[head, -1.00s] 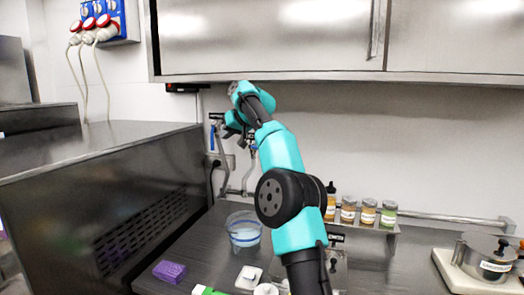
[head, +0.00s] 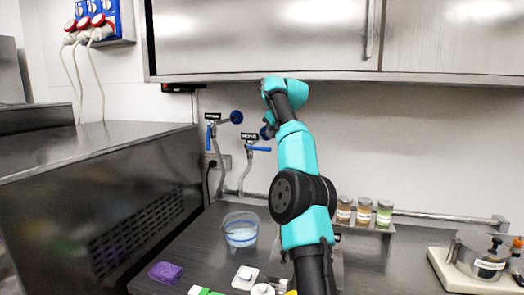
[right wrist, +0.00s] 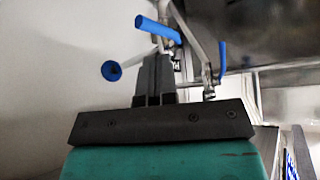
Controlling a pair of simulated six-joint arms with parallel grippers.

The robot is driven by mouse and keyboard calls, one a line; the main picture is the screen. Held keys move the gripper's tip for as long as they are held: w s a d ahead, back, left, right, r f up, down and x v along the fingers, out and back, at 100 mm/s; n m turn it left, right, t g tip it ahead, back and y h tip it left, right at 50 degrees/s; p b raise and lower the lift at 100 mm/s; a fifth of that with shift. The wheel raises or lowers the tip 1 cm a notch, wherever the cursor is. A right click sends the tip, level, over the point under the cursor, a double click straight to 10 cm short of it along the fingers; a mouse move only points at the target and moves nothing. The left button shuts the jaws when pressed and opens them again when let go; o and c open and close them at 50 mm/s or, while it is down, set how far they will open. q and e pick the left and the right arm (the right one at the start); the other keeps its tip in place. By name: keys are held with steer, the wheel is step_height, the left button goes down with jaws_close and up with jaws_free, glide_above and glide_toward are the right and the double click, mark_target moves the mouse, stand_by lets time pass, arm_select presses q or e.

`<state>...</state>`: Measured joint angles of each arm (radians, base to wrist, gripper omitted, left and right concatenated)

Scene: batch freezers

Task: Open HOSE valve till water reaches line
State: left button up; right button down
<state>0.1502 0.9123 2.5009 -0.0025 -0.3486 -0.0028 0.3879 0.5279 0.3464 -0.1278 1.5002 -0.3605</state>
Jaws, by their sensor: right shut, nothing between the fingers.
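Two wall valves stand side by side, with small labels too small to read. The left valve's blue handle (head: 209,137) hangs vertically; the right valve's blue handle (head: 258,149) lies level. A blue round end (head: 236,117) sticks out by the left valve. A clear container (head: 241,230) with a blue line stands on the counter below; its exact water level is hard to tell. My right gripper (right wrist: 157,57) is shut and empty, close to the valves in the wrist view, where two blue handles and a blue round end show. My arm hides its fingers in the head view. My left gripper is out of view.
A purple block (head: 166,272) and small white items lie at the front. A rack of jars (head: 364,213) and a scale with a pot (head: 480,255) are at right. A dark machine (head: 100,210) borders the left; steel cabinets (head: 260,40) hang above.

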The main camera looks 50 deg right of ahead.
mark_target(265, 148)
steer(key=shift+s+d+r, duration=0.3)
steer(key=shift+s+r, duration=0.1)
steer(key=shift+s, duration=0.05)
steer(key=shift+x, duration=3.75)
steer(key=shift+f, duration=2.25)
steer(key=shift+s, duration=0.1)
